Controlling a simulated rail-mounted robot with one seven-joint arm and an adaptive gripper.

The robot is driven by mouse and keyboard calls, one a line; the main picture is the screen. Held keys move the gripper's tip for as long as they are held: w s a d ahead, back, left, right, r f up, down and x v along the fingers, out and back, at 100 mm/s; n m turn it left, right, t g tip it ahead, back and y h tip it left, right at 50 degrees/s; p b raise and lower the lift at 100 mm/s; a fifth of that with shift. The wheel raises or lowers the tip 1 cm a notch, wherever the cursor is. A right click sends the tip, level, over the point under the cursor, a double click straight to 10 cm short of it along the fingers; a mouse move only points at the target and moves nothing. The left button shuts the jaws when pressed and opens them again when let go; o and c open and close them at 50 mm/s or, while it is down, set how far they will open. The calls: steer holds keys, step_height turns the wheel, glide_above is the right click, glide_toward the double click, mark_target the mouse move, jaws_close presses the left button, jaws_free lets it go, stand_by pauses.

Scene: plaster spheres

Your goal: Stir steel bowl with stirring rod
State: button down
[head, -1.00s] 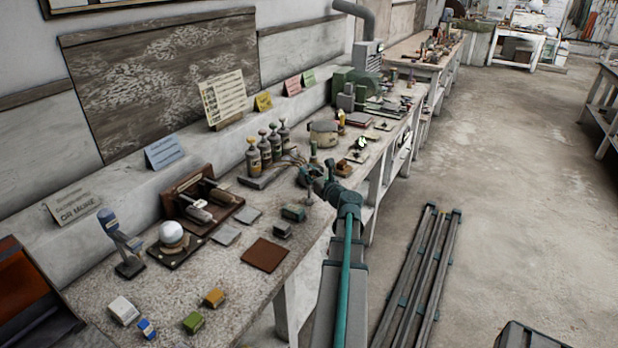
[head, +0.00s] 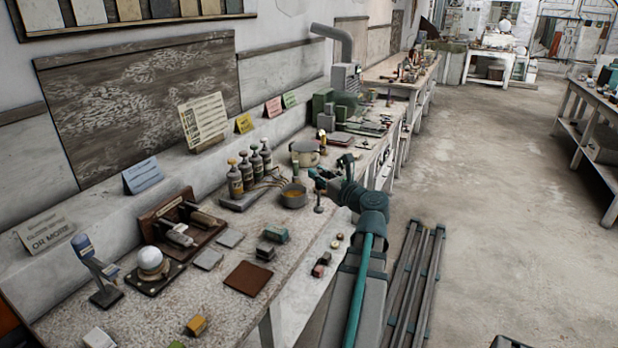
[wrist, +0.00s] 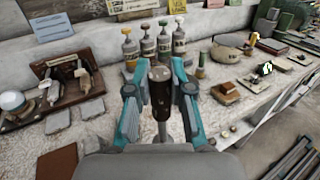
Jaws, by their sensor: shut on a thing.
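The steel bowl (head: 293,199), grey with amber contents, stands on the near workbench in the head view. My gripper (head: 321,181) is just right of the bowl and apart from it in the picture. In the wrist view, my gripper's teal fingers (wrist: 160,100) are shut on the dark brown handle of the stirring rod (wrist: 161,88). The rod is roughly upright, and its thin lower part shows below the gripper in the head view (head: 319,200). I cannot make out the bowl in the wrist view, where the gripper covers the middle.
Several bottles (head: 247,172) stand in a rack left of the bowl. A beige pot (head: 306,154) is behind it. Small blocks (head: 273,235) and a brown tile (head: 248,279) lie nearer. The wall side holds signs; open floor lies right of the bench.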

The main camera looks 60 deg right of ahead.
steer(key=shift+s+a+r, duration=0.15)
steer(key=shift+a+r, duration=0.05)
steer(key=shift+r, duration=0.15)
steer(key=w+d+f+m+g+p, duration=0.1)
steer(key=w+d+f+g+p, duration=0.1)
steer(key=w+d+p, duration=0.8)
steer(key=w+d, duration=0.6)
steer(key=w, duration=0.6)
steer(key=shift+d+y, duration=0.4)
step_height(320, 180, down, 10)
steer(key=b, duration=0.6)
steer(key=shift+b, duration=0.3)
steer(key=shift+s, duration=0.2)
